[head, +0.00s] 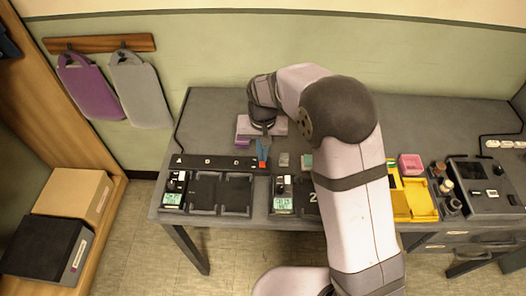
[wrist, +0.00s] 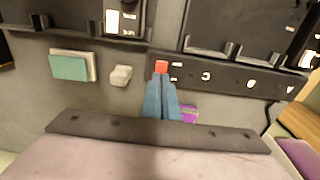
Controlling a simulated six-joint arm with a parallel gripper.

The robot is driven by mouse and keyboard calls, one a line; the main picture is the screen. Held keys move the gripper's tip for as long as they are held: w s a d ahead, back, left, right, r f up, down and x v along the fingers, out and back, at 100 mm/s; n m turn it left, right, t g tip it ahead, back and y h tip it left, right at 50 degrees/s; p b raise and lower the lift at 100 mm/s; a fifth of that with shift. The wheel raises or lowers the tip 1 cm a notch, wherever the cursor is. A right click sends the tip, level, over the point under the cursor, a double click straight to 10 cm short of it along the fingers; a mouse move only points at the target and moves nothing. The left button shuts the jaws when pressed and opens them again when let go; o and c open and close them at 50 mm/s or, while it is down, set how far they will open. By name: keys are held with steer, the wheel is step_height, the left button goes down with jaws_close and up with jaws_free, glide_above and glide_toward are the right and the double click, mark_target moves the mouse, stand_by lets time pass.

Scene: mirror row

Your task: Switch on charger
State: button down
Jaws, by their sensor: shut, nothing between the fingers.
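A small red switch (head: 263,165) sits at the right end of a long black strip (head: 215,161) with white marks, along the back of the charger trays. It also shows in the wrist view as a red block (wrist: 161,67). My gripper (head: 262,153) has blue fingers, closed together and empty, pointing down at the switch. In the wrist view the fingertips (wrist: 160,82) end right at the switch's near edge; I cannot tell whether they touch. Two charger-like units with lit displays, a left one (head: 173,190) and a middle one (head: 283,194), stand beside black trays.
A purple block (head: 243,128) lies behind the strip by my gripper. A grey block (head: 284,159) and a green block (head: 306,161) lie right of the switch. Yellow trays (head: 414,200) and a pink box (head: 411,164) stand further right. My arm hides part of the middle.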

steer(key=shift+s+f, duration=0.55)
steer(key=shift+s, duration=0.3)
steer(key=shift+r+p, duration=0.4)
steer(key=shift+r, duration=0.05)
steer(key=r+p, duration=0.1)
steer(key=r, duration=0.1)
steer(key=w+r+p, duration=0.1)
steer(key=r+p, duration=0.1)
steer(key=shift+r+p, duration=0.3)
steer(key=shift+r, duration=0.1)
step_height(320, 180, up, 9)
steer(key=b, duration=0.2)
steer(key=shift+s+r, duration=0.2)
steer(key=shift+a+f+b, duration=0.1)
steer(key=shift+f+b, duration=0.05)
steer(key=shift+b, duration=0.65)
